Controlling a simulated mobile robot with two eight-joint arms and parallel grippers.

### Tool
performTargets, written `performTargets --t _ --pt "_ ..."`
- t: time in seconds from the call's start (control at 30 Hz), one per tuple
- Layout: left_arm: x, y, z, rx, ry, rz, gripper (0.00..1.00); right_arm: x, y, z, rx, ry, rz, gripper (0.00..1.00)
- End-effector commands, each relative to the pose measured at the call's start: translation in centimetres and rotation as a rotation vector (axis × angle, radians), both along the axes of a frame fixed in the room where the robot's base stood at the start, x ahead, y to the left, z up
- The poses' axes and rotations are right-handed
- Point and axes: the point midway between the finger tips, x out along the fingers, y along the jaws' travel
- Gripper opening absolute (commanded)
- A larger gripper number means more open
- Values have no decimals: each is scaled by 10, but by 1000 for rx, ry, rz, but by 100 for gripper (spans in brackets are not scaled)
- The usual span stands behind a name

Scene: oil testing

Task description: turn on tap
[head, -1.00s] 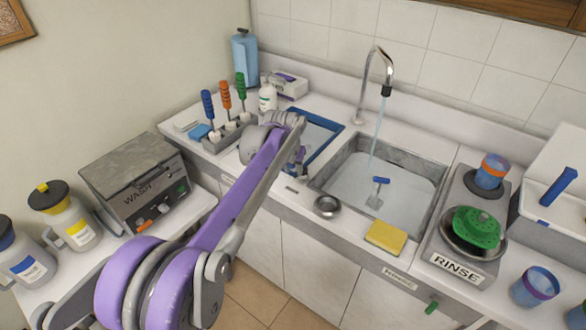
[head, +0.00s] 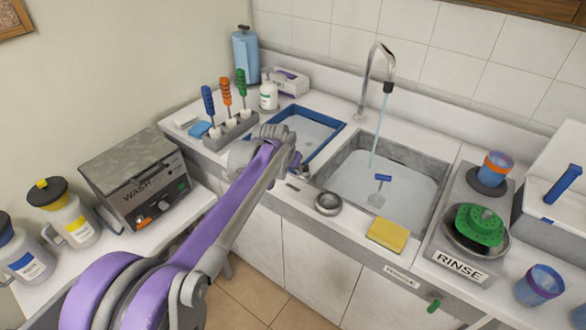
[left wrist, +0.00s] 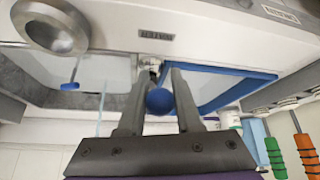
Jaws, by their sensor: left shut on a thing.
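The tall chrome tap (head: 376,72) stands behind the sink (head: 432,205), and a thin stream of water (head: 378,130) runs from its spout into the sink. My left gripper (left wrist: 159,76) is at the counter's front left of the sink, by the blue-rimmed tray. In the left wrist view its two grey fingers are on either side of a round blue knob (left wrist: 159,102), which it is shut on. A small metal fitting (left wrist: 150,64) shows just beyond the knob. In the head view my arm and wrist hide the knob and fingertips. My right gripper is not in view.
The blue-rimmed tray (head: 335,138) and a screwdriver-like tool rack (head: 230,133) lie left of the sink. A metal ring cup (head: 328,203) and yellow sponge (head: 388,235) sit on the front edge. The WASH machine (head: 134,178) stands left; the RINSE unit (head: 456,265) stands right.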

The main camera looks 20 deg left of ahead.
Motion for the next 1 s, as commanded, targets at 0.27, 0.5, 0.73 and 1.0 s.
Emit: performTargets --t 0.27,0.5,0.73,1.0 --pt "0 0 -1 0 3 0 64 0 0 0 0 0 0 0" --pt "-1 0 1 0 2 0 64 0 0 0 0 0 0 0" --pt "-18 2 29 0 2 0 64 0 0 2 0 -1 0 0" --pt "-46 5 73 0 3 1 64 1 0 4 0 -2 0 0"
